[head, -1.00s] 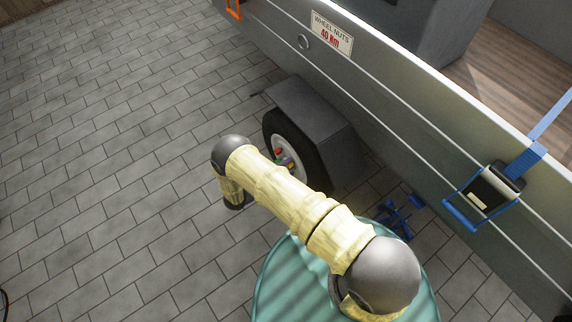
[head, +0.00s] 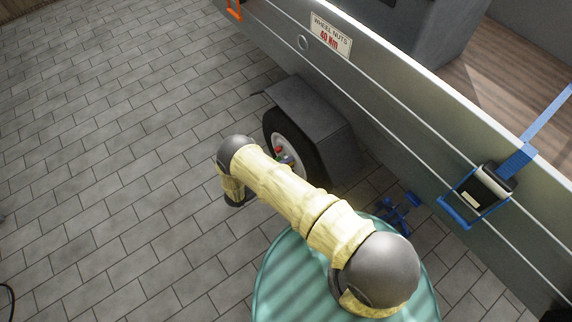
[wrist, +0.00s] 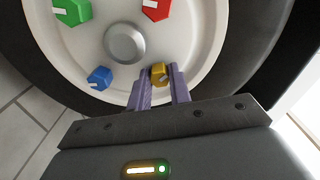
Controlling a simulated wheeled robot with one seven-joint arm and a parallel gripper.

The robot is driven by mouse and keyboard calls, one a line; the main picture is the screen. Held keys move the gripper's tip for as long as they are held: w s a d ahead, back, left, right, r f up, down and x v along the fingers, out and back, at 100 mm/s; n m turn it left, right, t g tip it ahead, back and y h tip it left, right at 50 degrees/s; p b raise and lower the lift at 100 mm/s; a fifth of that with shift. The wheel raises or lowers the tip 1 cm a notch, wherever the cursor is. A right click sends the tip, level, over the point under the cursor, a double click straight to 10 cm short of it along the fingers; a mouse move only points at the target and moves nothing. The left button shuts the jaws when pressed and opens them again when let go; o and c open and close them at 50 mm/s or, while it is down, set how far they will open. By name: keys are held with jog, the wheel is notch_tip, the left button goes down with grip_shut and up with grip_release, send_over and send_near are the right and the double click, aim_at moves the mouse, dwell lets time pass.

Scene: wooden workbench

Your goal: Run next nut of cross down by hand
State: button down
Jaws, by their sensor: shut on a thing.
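The trailer wheel (head: 292,135) has a white rim around a round grey hub cap (wrist: 124,43) in the wrist view. Several coloured nuts sit on the rim: a green nut (wrist: 72,11) at upper left, a red nut (wrist: 155,9) at upper right, a blue nut (wrist: 100,77) at lower left and a yellow nut (wrist: 160,73) at lower right. My gripper (wrist: 160,82) is shut on the yellow nut, with one purple finger on each side of it.
A dark mudguard (head: 318,112) covers the tyre's top. The trailer side (head: 400,115) carries a sign (head: 331,36) reading "WHEEL NUTS 40 Nm" and a blue strap with a buckle (head: 480,195). A blue tool-like object (head: 398,212) lies near a teal round top (head: 290,285).

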jog(key=shift+s, duration=0.1)
jog(key=c, duration=1.3)
grip_release()
jog(key=b+v, duration=0.5)
jog(key=v, duration=1.2)
jog(key=shift+a, duration=0.25)
